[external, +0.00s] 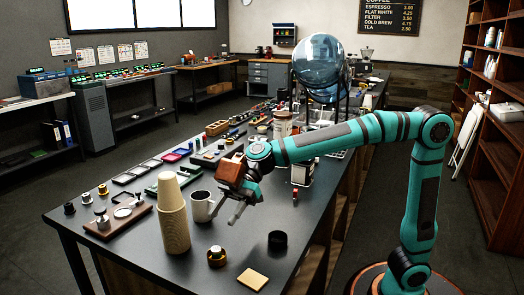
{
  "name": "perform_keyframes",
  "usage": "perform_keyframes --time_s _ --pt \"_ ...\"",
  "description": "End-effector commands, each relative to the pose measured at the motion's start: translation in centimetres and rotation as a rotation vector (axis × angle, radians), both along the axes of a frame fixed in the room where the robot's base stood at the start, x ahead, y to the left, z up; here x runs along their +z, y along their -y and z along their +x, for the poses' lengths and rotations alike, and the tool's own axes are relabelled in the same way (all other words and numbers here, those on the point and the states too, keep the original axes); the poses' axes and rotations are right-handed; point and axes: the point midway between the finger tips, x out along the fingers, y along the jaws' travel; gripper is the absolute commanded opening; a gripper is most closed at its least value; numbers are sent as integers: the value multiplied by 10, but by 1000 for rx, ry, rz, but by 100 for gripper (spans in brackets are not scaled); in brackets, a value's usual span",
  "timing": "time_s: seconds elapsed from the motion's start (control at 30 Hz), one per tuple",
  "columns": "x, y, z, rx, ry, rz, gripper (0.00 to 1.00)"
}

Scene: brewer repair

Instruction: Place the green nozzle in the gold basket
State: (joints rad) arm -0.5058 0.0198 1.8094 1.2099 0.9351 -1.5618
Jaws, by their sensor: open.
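My gripper (232,207) is open above the near part of the dark workbench (150,258), pointing down and to the left. I see nothing between its fingers. It is just right of a grey mug (202,206). A small gold-coloured round piece with a dark top (217,257) stands on the bench in front of and below my gripper; I cannot tell whether it is the gold basket. I cannot make out the green nozzle; the small parts farther back are too small to tell apart, and my arm hides some of the bench.
A tall stack of tan cups (173,213) stands left of the mug. A black round piece (278,240) and a tan square pad (253,279) lie at the front right. A wooden board with tools (121,218) lies left. A large glass globe (320,66) stands farther back.

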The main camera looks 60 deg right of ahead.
Motion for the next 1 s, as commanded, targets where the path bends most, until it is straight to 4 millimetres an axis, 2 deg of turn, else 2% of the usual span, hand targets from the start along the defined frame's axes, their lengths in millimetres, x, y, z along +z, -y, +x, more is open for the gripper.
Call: perform_keyframes --time_s 0.03,0.2,0.57,0.8,1.0 --pt "5 19 -2 -43 0 -18 49" --pt "13 85 -8 -227 -14 -83 49" --pt "31 221 -38 -633 -2 -133 49" --pt "43 304 -70 -894 39 -98 49" --pt "53 364 -105 -1092 94 -33 49"
